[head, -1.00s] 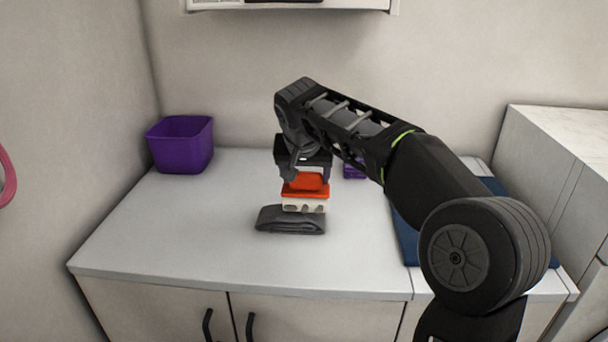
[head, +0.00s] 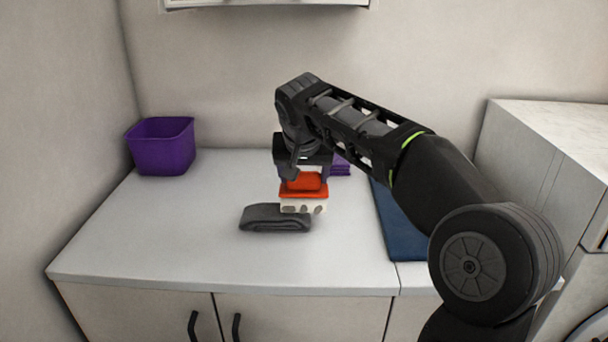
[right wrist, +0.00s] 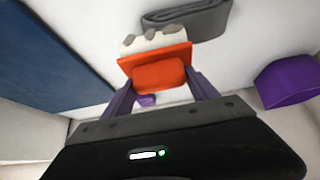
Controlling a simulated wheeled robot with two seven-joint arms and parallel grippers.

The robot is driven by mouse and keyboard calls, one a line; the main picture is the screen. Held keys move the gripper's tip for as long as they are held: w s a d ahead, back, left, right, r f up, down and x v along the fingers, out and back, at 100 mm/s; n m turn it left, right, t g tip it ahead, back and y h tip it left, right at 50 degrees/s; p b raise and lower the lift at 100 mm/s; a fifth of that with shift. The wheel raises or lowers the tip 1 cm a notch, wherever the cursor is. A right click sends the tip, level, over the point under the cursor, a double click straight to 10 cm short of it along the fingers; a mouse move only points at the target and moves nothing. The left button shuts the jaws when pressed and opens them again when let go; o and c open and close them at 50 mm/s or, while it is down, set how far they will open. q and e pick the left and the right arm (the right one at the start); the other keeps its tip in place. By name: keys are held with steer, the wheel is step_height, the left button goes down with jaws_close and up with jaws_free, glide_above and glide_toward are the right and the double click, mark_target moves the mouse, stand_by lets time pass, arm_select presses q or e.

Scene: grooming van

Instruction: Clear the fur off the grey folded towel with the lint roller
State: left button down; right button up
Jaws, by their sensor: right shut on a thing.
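The grey folded towel (head: 268,218) lies on the white counter, and its edge also shows at the top of the right wrist view (right wrist: 200,19). My right gripper (head: 302,174) is shut on the red-orange handle of the lint roller (head: 303,190). The roller's white head (right wrist: 154,40) carries several grey patches and points down by the towel's right end. I cannot tell whether it touches the towel. No separate fur is clear on the towel at this size. My left gripper is not in view.
A purple bin (head: 161,150) stands at the back left of the counter. A dark blue mat (head: 397,225) lies to the right, partly behind my right arm. A small purple item (head: 341,167) sits behind the gripper. The counter's left and front are clear.

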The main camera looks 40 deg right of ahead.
mark_target(283, 189)
steer(key=shift+s+a, duration=0.15)
steer(key=shift+w+a, duration=0.35)
steer(key=shift+a, duration=0.1)
steer(key=shift+w+a+p, duration=0.45)
steer(key=shift+w+a, duration=0.25)
steer(key=shift+a, duration=0.2)
steer(key=shift+r, duration=0.1)
steer(key=shift+w+a, duration=0.35)
steer(key=shift+a, duration=0.05)
steer(key=shift+w+a+p, duration=0.35)
steer(key=shift+w+a, duration=0.35)
steer(key=shift+a, duration=0.25)
